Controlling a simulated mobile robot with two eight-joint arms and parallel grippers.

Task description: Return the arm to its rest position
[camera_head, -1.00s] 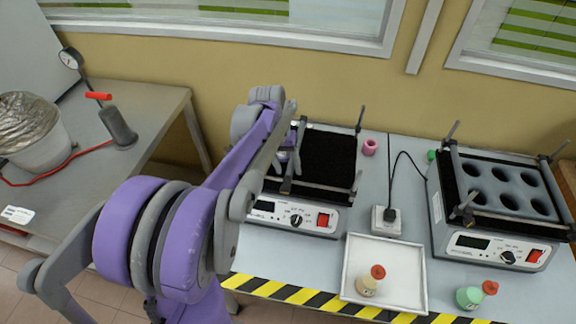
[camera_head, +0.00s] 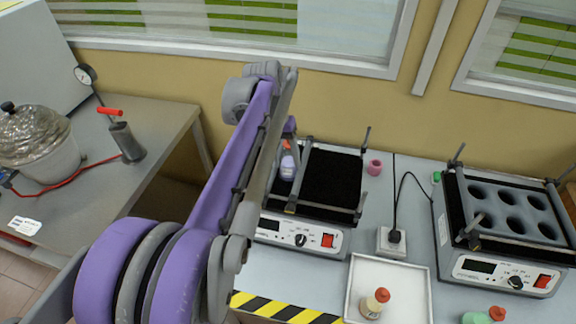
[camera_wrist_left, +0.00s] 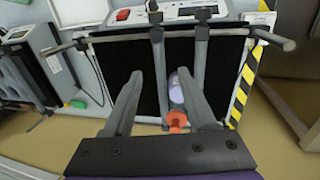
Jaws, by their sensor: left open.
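My left arm (camera_head: 232,170) rises from the lower left of the head view, in front of the left shaker. My left gripper (camera_wrist_left: 164,88) shows in the left wrist view with its two fingers apart and nothing held. In the head view the arm hides its fingers. Beyond the fingers, a pale purple bottle (camera_wrist_left: 177,92) with an orange cap is on the shaker's black platform, between the bars. It also shows in the head view, as a purple bottle (camera_head: 287,166) beside the arm. My right gripper is in neither view.
The left shaker (camera_head: 330,182) and a right shaker with round wells (camera_head: 505,205) stand on the bench. A white tray (camera_head: 410,290) holds a small red-capped bottle (camera_head: 375,303). A green bottle (camera_head: 484,316) is at the front.

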